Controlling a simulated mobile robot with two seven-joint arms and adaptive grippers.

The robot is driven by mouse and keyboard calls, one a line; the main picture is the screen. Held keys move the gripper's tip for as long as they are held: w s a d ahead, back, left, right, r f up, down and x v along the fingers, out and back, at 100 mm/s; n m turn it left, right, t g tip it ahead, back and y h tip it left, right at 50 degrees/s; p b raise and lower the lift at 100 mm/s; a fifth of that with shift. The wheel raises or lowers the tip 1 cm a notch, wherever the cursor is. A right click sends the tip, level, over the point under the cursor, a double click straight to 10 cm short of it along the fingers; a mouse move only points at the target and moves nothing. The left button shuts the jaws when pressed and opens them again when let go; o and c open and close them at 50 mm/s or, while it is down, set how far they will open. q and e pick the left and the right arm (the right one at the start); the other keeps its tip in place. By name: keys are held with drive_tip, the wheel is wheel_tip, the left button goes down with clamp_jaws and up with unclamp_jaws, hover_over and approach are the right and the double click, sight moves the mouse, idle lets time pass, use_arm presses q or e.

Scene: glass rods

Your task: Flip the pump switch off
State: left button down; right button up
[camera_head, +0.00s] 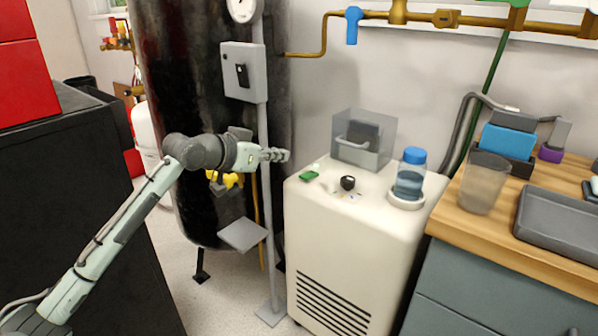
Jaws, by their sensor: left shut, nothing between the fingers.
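A grey switch box (244,72) is fixed to a grey post in front of a large black tank. It has a dark lever or handle (242,75) on its front. A white cabinet unit (345,235) to the right has a small green piece (309,175) and a black knob (347,183) on top. I cannot tell for sure which of these is the pump switch. My left gripper (284,155) is shut and empty. In the picture it lies below the switch box and left of the unit's top, touching nothing that I can see. My right gripper is out of view.
A clear box (364,140) and a blue-capped bottle (410,175) stand on the white unit. A wooden counter (465,212) at the right bears a cup (484,183) and a grey tray (560,240). A black cabinet (70,200) fills the left. Brass pipes (400,12) run above.

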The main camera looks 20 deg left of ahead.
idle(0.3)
use_arm(q)
drive_tip(key=b, duration=0.1)
hover_over(301, 184)
drive_tip(key=f, duration=0.2)
drive_tip(key=w+f, duration=0.1)
drive_tip(key=f, duration=0.1)
drive_tip(key=shift+d, duration=0.25)
drive_tip(key=f, duration=0.2)
drive_tip(key=shift+s+a+f, duration=0.2)
drive_tip(key=shift+s+f, duration=0.25)
drive_tip(key=shift+f, duration=0.5)
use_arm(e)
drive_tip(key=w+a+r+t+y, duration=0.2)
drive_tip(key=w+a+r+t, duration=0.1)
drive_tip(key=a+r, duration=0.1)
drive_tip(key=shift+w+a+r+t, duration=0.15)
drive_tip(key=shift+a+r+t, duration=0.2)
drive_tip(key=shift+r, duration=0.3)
